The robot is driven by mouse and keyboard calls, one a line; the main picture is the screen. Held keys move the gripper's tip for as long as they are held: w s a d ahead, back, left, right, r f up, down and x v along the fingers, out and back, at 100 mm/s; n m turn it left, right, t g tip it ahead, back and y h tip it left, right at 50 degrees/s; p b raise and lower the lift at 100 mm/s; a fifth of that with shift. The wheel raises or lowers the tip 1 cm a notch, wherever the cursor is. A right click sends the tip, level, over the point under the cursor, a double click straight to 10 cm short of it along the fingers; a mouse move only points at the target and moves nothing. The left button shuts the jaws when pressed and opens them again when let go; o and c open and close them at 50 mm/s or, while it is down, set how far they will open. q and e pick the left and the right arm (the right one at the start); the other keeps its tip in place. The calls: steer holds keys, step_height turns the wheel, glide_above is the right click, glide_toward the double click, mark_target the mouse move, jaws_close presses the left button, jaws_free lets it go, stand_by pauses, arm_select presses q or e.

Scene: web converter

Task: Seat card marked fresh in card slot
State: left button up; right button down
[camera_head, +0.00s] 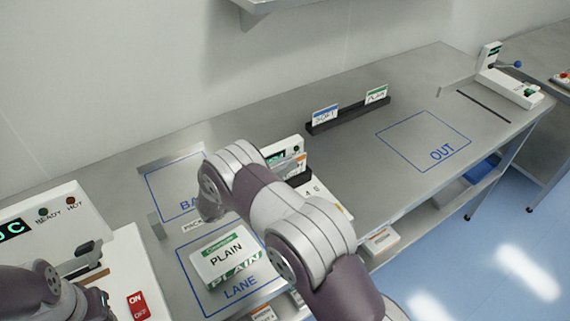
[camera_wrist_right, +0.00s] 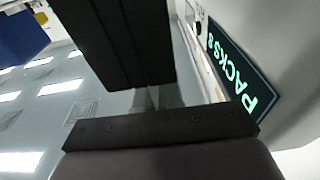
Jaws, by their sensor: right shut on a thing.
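My right gripper (camera_wrist_right: 150,98) is shut on a thin pale piece, seen edge-on between the dark jaws in the right wrist view. I take it for the card marked fresh, but no marking on it shows. In the head view my right arm hides the gripper and the card. The jaws are close to a white unit (camera_head: 288,146) whose lit "PACKS" display (camera_wrist_right: 237,80) fills the right of the wrist view. The unit is partly behind my arm, and I cannot make out the card slot for certain.
A dark rack (camera_head: 350,117) holds a blue-topped card (camera_head: 325,115) and a green-topped card (camera_head: 377,94) with a gap between. A PLAIN pack (camera_head: 224,257) lies on the LANE area. The OUT area (camera_head: 425,138) is clear. A machine with a red switch (camera_head: 138,305) stands at left.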

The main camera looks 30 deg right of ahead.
arm_select(q)
steer(key=shift+f+b, duration=0.35)
steer(key=shift+f, duration=0.1)
arm_select(e)
steer(key=shift+f, duration=0.5)
arm_select(q)
steer(key=shift+r, duration=0.1)
arm_select(e)
steer(key=c, duration=1.2)
jaws_free()
steer(key=shift+r, duration=0.1)
